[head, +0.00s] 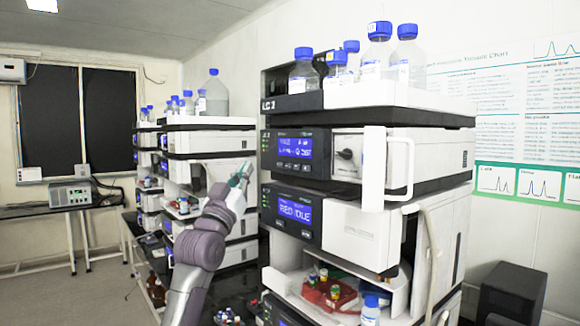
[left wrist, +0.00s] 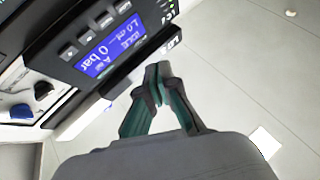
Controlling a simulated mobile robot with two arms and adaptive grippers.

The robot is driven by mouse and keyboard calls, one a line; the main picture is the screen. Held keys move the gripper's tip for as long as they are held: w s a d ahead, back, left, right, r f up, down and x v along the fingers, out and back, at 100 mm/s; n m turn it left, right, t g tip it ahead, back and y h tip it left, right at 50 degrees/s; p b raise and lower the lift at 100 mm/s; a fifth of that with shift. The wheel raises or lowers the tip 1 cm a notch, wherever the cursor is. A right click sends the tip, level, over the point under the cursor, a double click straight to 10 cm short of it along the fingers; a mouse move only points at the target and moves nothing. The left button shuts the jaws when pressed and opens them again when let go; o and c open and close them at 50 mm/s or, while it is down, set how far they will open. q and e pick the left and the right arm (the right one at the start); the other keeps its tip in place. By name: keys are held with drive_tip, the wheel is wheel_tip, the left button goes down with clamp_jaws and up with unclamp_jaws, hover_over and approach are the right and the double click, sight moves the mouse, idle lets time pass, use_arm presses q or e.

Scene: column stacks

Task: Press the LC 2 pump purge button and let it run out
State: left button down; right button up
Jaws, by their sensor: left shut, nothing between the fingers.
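My left gripper (head: 242,172) is shut and empty, its teal fingertips together, in front of the farther instrument stack (head: 212,143) in the head view. In the left wrist view the gripper (left wrist: 160,70) is beside the lower edge of a dark control panel (left wrist: 95,45). The panel appears upside down. Its blue display (left wrist: 110,50) shows "0 bar" and what looks like an idle line, with a row of small grey buttons (left wrist: 87,37) beside it. The fingertips are apart from these buttons. I cannot read which button is purge, nor the farther stack's label. My right gripper is out of view.
The nearer stack (head: 420,140), its label perhaps "LC 3", stands to the right with a projecting white handle (head: 399,165). Blue-capped bottles (head: 408,58) stand on top. A red vial tray (head: 330,294) sits in its lower opening. Open floor (head: 60,300) lies left.

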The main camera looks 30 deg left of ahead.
sight(289, 166)
use_arm(q)
drive_tip(key=shift+w+a, duration=0.1)
drive_tip(key=w+d+p, duration=0.2)
drive_tip(key=w+d, duration=0.1)
drive_tip(key=w, duration=0.5)
drive_tip(key=shift+d, duration=0.25)
drive_tip(key=shift+w, duration=0.1)
idle(1.4)
drive_tip(key=shift+w+d+p, duration=0.15)
drive_tip(key=shift+w+p, duration=0.2)
drive_tip(key=shift+p, duration=0.05)
